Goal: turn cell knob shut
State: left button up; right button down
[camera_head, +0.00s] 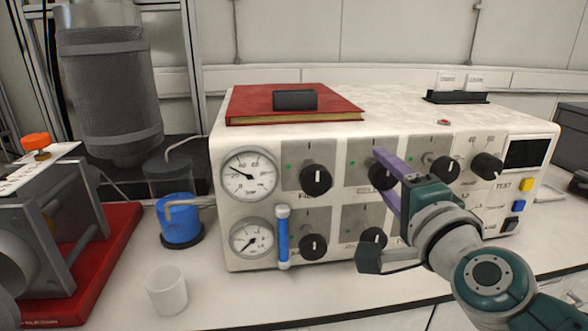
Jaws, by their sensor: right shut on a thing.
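The white control box has several black knobs on its front. My right gripper (386,172) reaches in from the lower right, with its purple fingers at the upper middle panel (356,160). Other knobs show at the upper left (316,180), lower left (313,246), lower middle (372,238), and upper right (445,168). My left gripper is not in view.
Two round gauges (249,174) and a blue-filled tube (283,238) are left of the knobs. A red book (250,105) lies on the box (410,112). A white cup (167,291) and a blue-filled vessel (179,220) stand on the bench at left.

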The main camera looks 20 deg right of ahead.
dwell(0.5)
jog(key=shift+c, duration=1.3)
grip_release()
jog(key=v, duration=1)
